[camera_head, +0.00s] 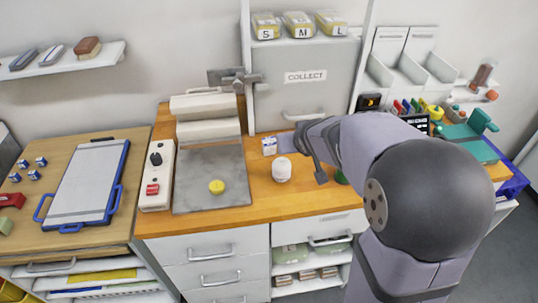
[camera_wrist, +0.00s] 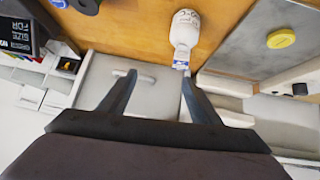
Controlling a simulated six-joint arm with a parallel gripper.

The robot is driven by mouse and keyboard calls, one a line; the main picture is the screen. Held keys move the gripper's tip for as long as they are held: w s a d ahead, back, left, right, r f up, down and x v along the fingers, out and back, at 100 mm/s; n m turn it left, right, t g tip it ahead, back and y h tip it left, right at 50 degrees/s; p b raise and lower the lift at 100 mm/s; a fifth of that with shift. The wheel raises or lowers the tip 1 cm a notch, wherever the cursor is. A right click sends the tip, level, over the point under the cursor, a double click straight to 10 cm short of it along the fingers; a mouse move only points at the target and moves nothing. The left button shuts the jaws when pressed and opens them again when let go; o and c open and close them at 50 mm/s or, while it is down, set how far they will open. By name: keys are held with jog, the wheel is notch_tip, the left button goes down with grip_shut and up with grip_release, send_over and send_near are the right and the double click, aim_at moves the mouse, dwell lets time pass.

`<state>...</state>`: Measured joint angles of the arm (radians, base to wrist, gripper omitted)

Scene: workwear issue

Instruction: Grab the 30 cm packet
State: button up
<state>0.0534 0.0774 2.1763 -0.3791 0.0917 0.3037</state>
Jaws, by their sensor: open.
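No label reading 30 cm is legible in either view, so I cannot tell for sure which thing is the 30 cm packet. A small white packet with blue marks (camera_head: 269,146) stands on the wooden counter in front of the grey cabinet. What looks like it also shows in the wrist view (camera_wrist: 181,61), near one fingertip.
The grey COLLECT cabinet (camera_head: 305,95) stands behind, with bins marked S, M and L on top. A grey plate (camera_head: 210,180) with a yellow disc (camera_head: 217,187) lies left. A dark display (camera_wrist: 18,35) and trays are on the other side. Bare counter lies in front of the jar.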

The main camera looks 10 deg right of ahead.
jog(key=w+a+n+t+y+b, duration=0.2)
jog(key=w+a+t+y+b, duration=0.15)
jog(key=w, duration=0.65)
send_near(269, 140)
jog(key=w, duration=0.1)
jog(key=w+f+h, duration=0.1)
jog(key=shift+w+f+m+t+p, duration=0.25)
jog(key=shift+w+m+t+p, duration=0.05)
jog(key=shift+w+t, duration=0.05)
jog(key=shift+p+x, duration=0.35)
jog(key=shift+x, duration=0.7)
jog(key=shift+w+a+f+p, duration=0.25)
jog(key=shift+w+p, duration=0.1)
jog(key=shift+w, duration=0.2)
jog(key=shift+w+a+f+p, duration=0.25)
jog(key=shift+w+p, duration=0.1)
jog(key=shift+w, duration=0.2)
jog(key=shift+w+a+f+p, duration=0.15)
jog(key=shift+w+f+p, duration=0.15)
jog(key=shift+w, duration=0.2)
jog(key=shift+w+f, duration=0.3)
jog(key=shift+w, duration=0.35)
jog(key=shift+c, duration=0.4)
jog(key=c, duration=1)
